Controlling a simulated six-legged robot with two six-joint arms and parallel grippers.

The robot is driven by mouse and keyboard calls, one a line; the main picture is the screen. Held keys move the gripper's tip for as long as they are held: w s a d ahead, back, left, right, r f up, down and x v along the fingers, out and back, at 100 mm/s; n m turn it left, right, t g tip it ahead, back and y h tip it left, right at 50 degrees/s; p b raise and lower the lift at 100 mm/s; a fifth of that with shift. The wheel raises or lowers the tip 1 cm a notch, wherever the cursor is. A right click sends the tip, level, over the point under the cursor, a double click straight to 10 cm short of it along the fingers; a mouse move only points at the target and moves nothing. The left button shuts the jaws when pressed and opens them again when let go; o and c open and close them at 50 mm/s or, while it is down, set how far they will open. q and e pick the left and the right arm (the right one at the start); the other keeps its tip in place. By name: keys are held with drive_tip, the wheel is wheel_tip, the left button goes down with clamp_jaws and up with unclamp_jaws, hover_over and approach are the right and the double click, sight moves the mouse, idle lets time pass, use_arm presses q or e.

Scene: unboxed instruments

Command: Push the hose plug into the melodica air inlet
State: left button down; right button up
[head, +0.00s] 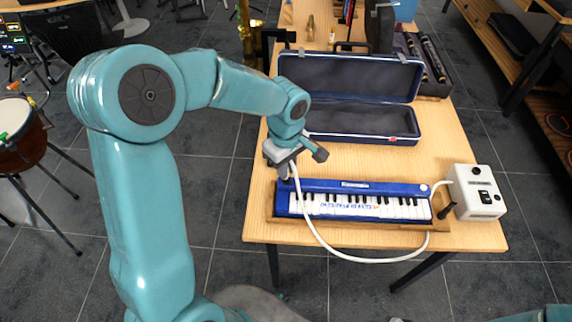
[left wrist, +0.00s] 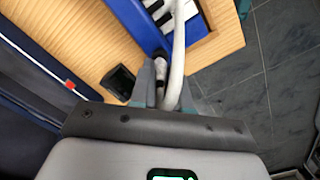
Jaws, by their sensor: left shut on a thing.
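The blue melodica (head: 352,187) with white and black keys lies in a wooden holder on the table. Its end also shows at the top of the left wrist view (left wrist: 146,28). My left gripper (head: 285,172) is at the melodica's left end, shut on the hose plug. The white hose (head: 318,236) runs from the gripper in a loop around the front of the melodica. In the left wrist view the hose (left wrist: 178,60) passes up beside the fingers (left wrist: 165,92). A dark fitting shows between the fingertips and the blue end; whether plug and inlet touch cannot be told.
A white box (head: 480,192) with black knobs stands right of the melodica. An open dark case (head: 350,125) lies behind it. A small black block (left wrist: 118,80) sits near the left fingers. Black instrument pieces (head: 432,60) lie at the back right. The table's front edge is close.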

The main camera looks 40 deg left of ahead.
use_arm(q)
drive_tip(key=shift+f+b, duration=0.5)
drive_tip(key=shift+f, duration=0.1)
drive_tip(key=c, duration=1)
unclamp_jaws()
drive_tip(key=shift+r, duration=0.1)
wheel_tip(320, 180, up, 16)
drive_tip(key=shift+r+p, duration=0.1)
drive_tip(key=shift+p, duration=0.4)
